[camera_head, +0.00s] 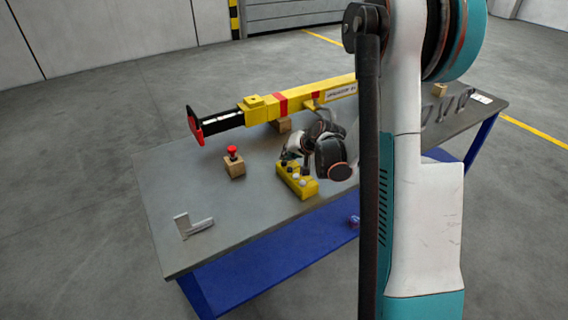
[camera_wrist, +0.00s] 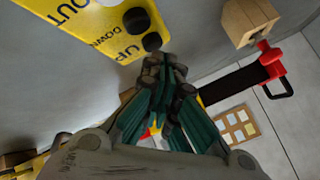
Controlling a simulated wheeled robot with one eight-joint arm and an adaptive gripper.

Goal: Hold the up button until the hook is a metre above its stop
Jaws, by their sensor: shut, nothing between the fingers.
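The yellow button box (camera_head: 298,181) lies on the grey table, and it also shows in the wrist view (camera_wrist: 88,22). There I read OUT, DOWN and UP beside its buttons. The black up button (camera_wrist: 152,42) is beside the UP label. My gripper (camera_wrist: 165,64) is shut and empty, its fingertips right by the up button; I cannot tell whether they touch or press it. In the head view my gripper (camera_head: 287,159) is just above the box's far end. I cannot make out the hook or its stop in either view.
A red mushroom button on a wooden block (camera_head: 235,169) stands to the left. A grey bracket (camera_head: 194,228) lies at the front left. The table between them is clear.

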